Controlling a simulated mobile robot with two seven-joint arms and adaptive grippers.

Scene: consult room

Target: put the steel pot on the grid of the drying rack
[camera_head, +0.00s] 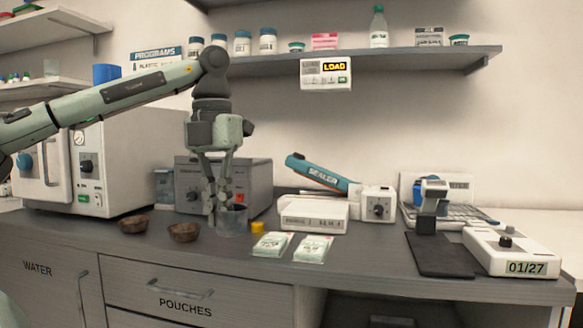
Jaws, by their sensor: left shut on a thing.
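The steel pot (233,221) is a small grey cylinder at the counter's middle left, in front of the grey box with a red switch. My left gripper (222,208) comes down from above, pointing downward, and is shut on the pot at its left rim. The pot looks upright; I cannot tell whether its base touches the counter. I cannot clearly make out the drying rack or its grid. My right gripper is not in view.
Two brown bowls (184,232) stand left of the pot. Farther right are a white box (313,213), blue sealer (319,173), dark mat (440,256) and white device (511,251). A shelf (400,59) hangs above.

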